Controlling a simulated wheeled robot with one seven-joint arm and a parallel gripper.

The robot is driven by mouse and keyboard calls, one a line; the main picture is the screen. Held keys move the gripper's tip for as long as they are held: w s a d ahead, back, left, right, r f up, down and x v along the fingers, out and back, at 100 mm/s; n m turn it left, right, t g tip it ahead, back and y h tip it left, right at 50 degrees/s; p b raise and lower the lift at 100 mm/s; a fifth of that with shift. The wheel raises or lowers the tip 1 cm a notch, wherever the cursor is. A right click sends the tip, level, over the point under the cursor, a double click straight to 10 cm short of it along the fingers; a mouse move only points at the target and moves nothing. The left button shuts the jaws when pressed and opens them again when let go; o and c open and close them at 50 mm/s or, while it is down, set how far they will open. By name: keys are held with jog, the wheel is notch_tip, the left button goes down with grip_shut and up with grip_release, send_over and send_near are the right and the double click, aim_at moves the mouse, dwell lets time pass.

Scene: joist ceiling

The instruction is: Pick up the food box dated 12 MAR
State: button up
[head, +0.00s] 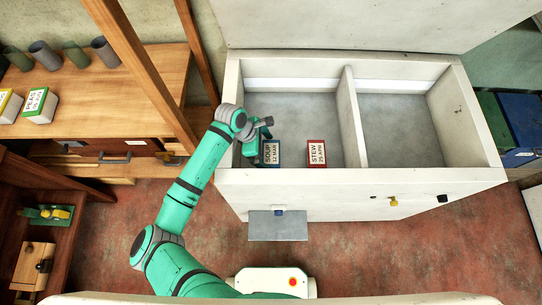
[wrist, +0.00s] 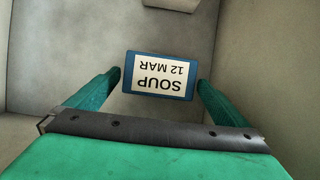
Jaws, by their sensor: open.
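The food box labelled SOUP 12 MAR (head: 271,152) has a white label with a blue border and lies in the left compartment of the white chest (head: 350,185), near its front wall. In the wrist view the same box (wrist: 158,76) shows with its label upside down, between and beyond the fingertips. My gripper (wrist: 159,78) is open and empty, with one finger on each side of the box in that picture. In the head view my arm reaches over the chest's left wall, just left of the box. I cannot tell whether the fingers touch it.
A red-bordered box labelled STEW 25 APR (head: 317,152) lies to the right in the same compartment. A divider (head: 350,115) separates it from the empty right compartment. A wooden shelf (head: 110,95) with a PEAS box (head: 40,104) and several cups stands at left.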

aim_at(269, 153)
jog(key=x, duration=0.4)
jog(key=c, duration=1.3)
